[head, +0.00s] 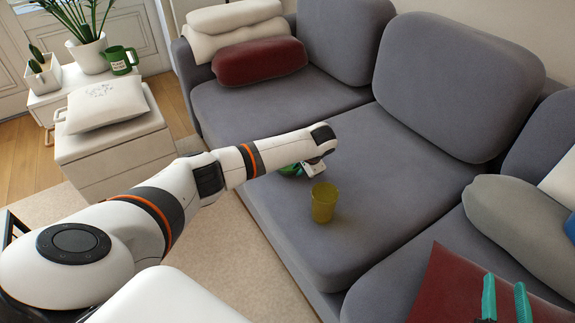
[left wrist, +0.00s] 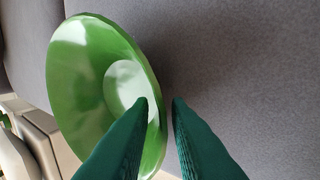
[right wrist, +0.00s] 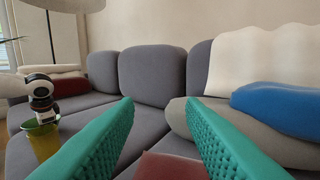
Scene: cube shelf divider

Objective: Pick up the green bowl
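The green bowl (left wrist: 75,75) fills the left of the left wrist view, lying on the grey seat cushion. In the head view only a sliver of the bowl (head: 289,170) shows; my left arm hides the rest. My left gripper (left wrist: 160,102) has its fingers slightly apart, with the bowl's right rim between the fingertips in the picture. I cannot tell whether they touch it. My right gripper (head: 505,284) is open and empty at the lower right of the head view, far from the bowl. Its spread fingers also show in the right wrist view (right wrist: 160,103).
A yellow-green cup (head: 324,203) stands on the sofa (head: 365,225) just right of the bowl. A dark red cushion (head: 440,285) lies near my right gripper. More cushions lie at both sofa ends. A side table (head: 115,145) stands at left.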

